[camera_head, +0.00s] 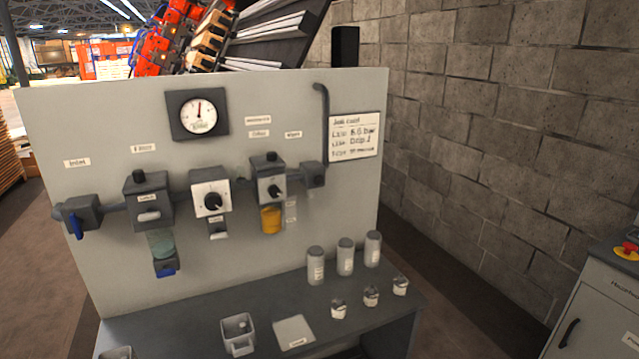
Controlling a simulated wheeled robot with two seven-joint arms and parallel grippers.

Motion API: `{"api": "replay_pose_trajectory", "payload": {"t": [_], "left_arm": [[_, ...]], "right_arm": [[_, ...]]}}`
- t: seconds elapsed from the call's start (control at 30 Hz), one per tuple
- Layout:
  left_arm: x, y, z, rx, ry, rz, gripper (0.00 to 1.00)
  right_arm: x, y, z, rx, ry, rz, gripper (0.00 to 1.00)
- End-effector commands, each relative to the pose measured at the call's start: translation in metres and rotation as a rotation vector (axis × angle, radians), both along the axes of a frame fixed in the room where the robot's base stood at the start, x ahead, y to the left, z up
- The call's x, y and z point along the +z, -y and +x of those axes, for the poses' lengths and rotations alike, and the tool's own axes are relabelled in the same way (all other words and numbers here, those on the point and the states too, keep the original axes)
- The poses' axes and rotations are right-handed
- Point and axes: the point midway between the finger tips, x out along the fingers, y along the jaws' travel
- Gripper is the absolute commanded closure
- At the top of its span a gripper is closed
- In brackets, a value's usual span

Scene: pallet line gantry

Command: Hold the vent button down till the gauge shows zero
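The round gauge (198,112) sits on a dark square plate high on the grey panel. Its needle points about straight up; the numbers are too small to read. I cannot tell which part is the vent button. A black cap (138,176) tops the filter unit (149,202), and another dark cap (271,156) tops the unit with the yellow bowl (271,219). Between them is a white-faced regulator (211,198) with a black knob. A blue lever (75,225) hangs on the inlet valve at the left. Neither of my grippers shows.
The panel (330,215) stands behind a dark bench (265,315) holding several canisters, small jars, a grey bin (238,334) and a pale plate (294,332). A job card (353,135) hangs at the panel's right. A cabinet (600,305) with a red button (629,250) stands far right.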

Motion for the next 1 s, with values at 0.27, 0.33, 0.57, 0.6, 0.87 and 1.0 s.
{"api": "replay_pose_trajectory", "payload": {"t": [0.27, 0.33, 0.57, 0.6, 0.87, 1.0], "left_arm": [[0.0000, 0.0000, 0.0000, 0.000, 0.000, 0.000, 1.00], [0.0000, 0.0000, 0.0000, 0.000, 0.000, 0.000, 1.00], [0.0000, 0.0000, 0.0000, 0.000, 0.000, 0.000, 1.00], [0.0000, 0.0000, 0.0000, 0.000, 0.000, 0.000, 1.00], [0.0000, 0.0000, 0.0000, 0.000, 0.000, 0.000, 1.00], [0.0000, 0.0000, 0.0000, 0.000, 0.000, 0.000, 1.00]], "right_arm": [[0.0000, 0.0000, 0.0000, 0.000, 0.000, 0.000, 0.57], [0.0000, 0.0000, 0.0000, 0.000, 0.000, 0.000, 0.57], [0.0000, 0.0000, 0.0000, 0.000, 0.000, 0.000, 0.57], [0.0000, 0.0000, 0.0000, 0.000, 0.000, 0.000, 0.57], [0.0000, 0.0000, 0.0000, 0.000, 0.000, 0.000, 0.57], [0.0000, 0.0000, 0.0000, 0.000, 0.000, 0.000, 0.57]]}}
